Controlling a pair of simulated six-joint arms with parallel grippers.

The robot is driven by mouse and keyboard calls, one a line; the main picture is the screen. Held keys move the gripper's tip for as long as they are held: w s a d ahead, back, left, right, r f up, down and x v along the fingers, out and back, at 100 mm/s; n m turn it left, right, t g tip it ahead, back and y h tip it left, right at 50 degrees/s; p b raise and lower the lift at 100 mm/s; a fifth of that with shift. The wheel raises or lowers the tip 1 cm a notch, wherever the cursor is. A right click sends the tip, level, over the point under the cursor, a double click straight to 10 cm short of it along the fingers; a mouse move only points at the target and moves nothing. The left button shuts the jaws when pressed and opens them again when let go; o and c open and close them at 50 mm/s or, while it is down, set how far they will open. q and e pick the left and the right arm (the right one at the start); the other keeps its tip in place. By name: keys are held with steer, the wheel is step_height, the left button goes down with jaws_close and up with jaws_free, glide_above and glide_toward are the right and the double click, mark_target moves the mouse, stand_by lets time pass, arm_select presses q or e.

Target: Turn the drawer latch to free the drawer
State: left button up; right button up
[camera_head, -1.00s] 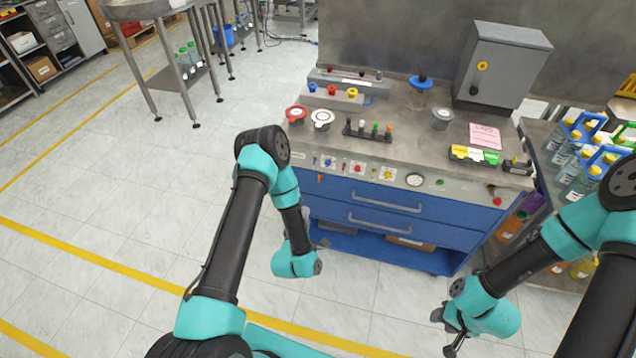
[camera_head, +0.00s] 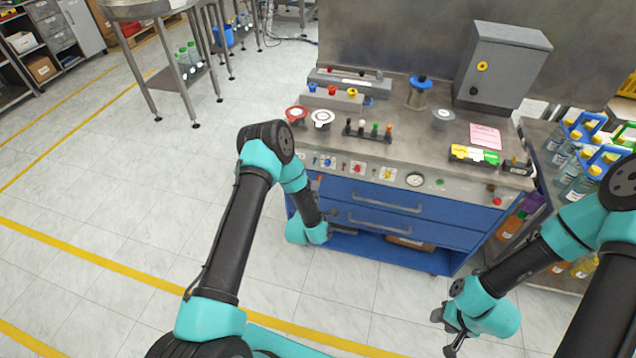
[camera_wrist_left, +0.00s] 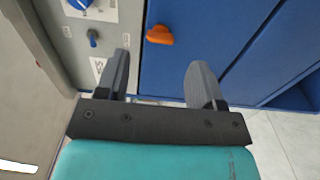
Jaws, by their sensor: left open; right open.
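The orange drawer latch (camera_wrist_left: 159,35) sits on the blue front of the cabinet, beside the grey control panel; it lies roughly crosswise in the left wrist view. The latch also shows in the head view (camera_head: 320,178), small, at the upper left of the blue drawers (camera_head: 420,212). My left gripper (camera_wrist_left: 157,65) is open and empty, its two fingers pointing at the cabinet front. The latch is a little beyond the fingertips, between their lines, and looks untouched. My right gripper (camera_head: 443,332) is open and empty, low over the floor.
Drawer handles (camera_head: 380,228) stick out to the right. Bottles in crates (camera_head: 570,165) stand at the right. The floor before the cabinet is clear.

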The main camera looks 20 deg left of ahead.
mark_target(320, 174)
arm_select(q)
steer(key=shift+w+a, duration=0.2)
steer(key=shift+w, duration=2.35)
steer(key=shift+c, duration=0.4)
steer(key=c, duration=0.9)
steer(key=shift+o, duration=0.2)
steer(key=shift+m, duration=0.4)
steer(key=m, duration=1.7)
